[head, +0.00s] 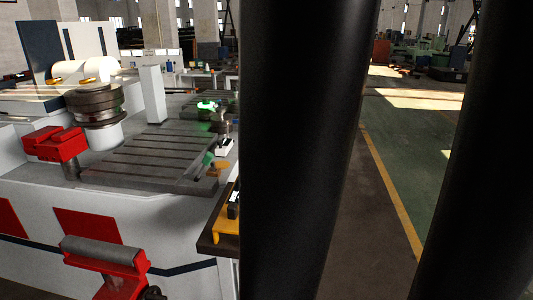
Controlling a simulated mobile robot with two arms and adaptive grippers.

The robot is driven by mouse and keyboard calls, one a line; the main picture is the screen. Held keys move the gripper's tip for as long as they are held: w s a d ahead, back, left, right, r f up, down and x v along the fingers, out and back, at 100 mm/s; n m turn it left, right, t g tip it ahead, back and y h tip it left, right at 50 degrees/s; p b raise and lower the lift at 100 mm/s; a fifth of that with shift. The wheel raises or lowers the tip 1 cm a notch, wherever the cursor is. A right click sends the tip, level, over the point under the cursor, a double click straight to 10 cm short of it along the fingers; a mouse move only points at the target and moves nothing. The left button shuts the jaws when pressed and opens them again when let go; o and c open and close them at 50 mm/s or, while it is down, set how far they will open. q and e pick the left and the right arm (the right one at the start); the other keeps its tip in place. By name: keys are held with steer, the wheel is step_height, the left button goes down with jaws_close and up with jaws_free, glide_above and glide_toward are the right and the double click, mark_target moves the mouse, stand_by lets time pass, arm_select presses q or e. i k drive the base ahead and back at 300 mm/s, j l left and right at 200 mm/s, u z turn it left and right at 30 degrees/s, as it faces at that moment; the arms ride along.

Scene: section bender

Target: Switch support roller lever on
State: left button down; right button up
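A section bender (150,205) with a white body and red parts stands on the left. A grey support roller (100,250) lies in a red bracket (120,283) at its lower front. A dark knob-like part (152,293) shows beside the bracket at the bottom edge. I cannot tell which part is the support roller lever. A small panel (208,240) with a yellow part (222,236) is partly hidden behind a large black column-like shape. Neither of my grippers is in view.
Two thick black shapes, possibly my arm links, block the middle and right. A slotted grey plate (150,160), a red block (55,144) and a stacked metal roll (95,103) sit on the bender. Open floor (415,160) with a yellow line shows between the black shapes.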

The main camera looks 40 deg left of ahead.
mark_target(208, 157)
steer(key=i+l+u, duration=0.1)
steer(key=i+u, duration=0.15)
steer(key=i, duration=0.3)
steer(key=i+l+u, duration=0.2)
steer(key=i, duration=0.35)
steer(key=i+l+u, duration=0.2)
steer(key=u, duration=0.25)
steer(key=i+l+u, duration=0.65)
steer(key=u, duration=0.2)
steer(key=i+l+u, duration=0.15)
steer(key=l+u, duration=0.3)
